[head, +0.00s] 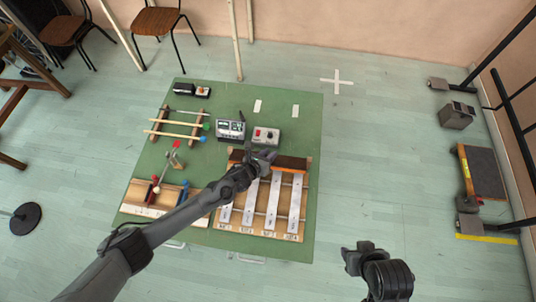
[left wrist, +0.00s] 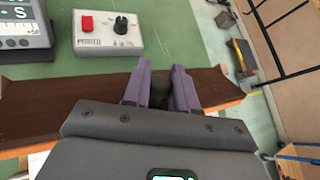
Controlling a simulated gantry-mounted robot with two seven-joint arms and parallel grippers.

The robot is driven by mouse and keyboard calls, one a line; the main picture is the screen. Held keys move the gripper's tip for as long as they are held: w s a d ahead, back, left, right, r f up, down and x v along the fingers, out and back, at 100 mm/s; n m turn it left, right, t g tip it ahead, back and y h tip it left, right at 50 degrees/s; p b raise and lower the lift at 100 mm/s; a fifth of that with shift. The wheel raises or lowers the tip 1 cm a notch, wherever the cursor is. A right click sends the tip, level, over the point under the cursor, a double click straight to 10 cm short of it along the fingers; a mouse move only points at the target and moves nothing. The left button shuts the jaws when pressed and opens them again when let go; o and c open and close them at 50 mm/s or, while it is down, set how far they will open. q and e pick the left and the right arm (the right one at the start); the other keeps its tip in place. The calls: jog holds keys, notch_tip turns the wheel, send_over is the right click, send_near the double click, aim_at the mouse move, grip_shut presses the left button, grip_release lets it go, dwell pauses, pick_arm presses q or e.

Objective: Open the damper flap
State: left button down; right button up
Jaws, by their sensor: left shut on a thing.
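The damper flap (head: 292,164) is a brown wooden board across the far end of the metal bar instrument (head: 291,207). In the left wrist view the flap (left wrist: 60,106) runs across the picture behind my fingers. My left gripper (head: 267,157) is at the middle of the flap. In the left wrist view its two purple fingers (left wrist: 163,90) are closed around a dark round knob (left wrist: 187,92) on the board, partly hidden by the fingers. I cannot tell the flap's tilt. My right gripper (head: 357,257) hangs over the floor at the lower right, away from the table.
A grey box with a red switch and black dial (head: 266,136) stands just behind the flap, beside a metered device (head: 231,130). Beaters lie on a wooden rack (head: 180,124) at the left. A wooden block instrument (head: 160,198) is at the front left.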

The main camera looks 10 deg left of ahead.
pick_arm(q)
jog(key=shift+w+d+r, duration=0.1)
jog(key=shift+w+r, duration=0.1)
dwell(0.3)
jog(key=c, duration=1)
grip_release()
jog(key=shift+f, duration=0.1)
jog(key=shift+s, duration=0.1)
jog(key=p+v, duration=0.1)
jog(key=v, duration=0.9)
jog(key=shift+s+r, duration=0.2)
jog(key=shift+r, duration=0.15)
